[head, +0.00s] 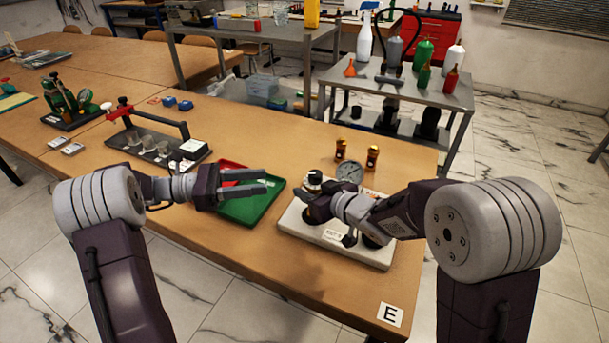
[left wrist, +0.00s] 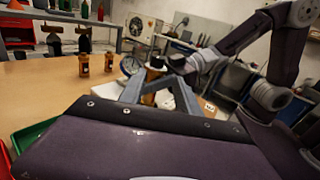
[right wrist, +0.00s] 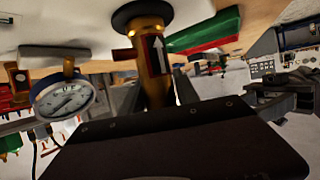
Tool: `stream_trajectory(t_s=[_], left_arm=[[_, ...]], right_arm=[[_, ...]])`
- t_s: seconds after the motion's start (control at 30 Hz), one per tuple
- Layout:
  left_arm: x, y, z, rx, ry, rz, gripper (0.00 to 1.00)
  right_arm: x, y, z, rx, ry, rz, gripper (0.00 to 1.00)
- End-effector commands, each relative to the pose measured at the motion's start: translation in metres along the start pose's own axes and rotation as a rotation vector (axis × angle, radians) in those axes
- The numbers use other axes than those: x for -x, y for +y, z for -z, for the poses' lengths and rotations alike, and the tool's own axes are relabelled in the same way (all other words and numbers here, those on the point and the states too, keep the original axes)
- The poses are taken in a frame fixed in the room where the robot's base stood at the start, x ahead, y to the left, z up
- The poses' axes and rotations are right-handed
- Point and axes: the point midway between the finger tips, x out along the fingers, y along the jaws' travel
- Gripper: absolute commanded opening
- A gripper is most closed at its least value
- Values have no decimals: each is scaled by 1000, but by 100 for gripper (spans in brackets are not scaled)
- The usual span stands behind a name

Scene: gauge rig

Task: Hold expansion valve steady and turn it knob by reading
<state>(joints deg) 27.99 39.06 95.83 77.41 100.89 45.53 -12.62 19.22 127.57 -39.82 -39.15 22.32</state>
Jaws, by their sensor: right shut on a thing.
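The expansion valve (left wrist: 155,72) is an upright brass body on a pale base plate (head: 297,225); in the head view it is largely hidden by my right gripper (head: 312,199). The right wrist view shows its brass body (right wrist: 157,75), with a red and white arrow label and a black round part, between my right fingers, which are shut on it. A round white-faced dial gauge (head: 349,172) stands beside it; its reading is too small to make out. My left gripper (head: 266,182) is open and empty, left of the valve, its fingers pointing towards it.
A dark rack with glass cups (head: 160,148) stands at left. A grey cart (head: 440,88) with bottles is behind the table.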

Motion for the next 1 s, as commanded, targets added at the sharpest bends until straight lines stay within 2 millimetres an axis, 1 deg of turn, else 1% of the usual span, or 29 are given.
stream_trajectory(t_s=[0.13, 0.27, 0.37, 0.5, 0.6, 0.7, 0.83, 1.0], left_arm=[[4, 2, 0, -13, -22, -30, 39], [-6, 2, 0, -14, -21, -24, 39], [-27, 1, 0, -13, -20, -21, 39], [-63, 2, -1, -13, -19, -19, 39], [-85, 3, -1, -13, -19, -20, 39], [-102, 3, -2, -13, -19, -21, 39], [-114, 4, -2, -13, -19, -23, 39], [-117, 5, -2, -13, -19, -25, 39]], right_arm=[[0, 0, 1, 0, 2, 0, 0], [0, 0, 1, 0, 2, 0, 0], [0, 0, 1, 0, 2, 0, 0], [0, 0, 1, 0, 2, 0, 0], [0, 0, 1, 0, 2, 0, 0], [0, 0, 1, 0, 2, 0, 0], [0, 0, 1, 0, 2, 0, 0], [0, 0, 1, 0, 2, 0, 0]])
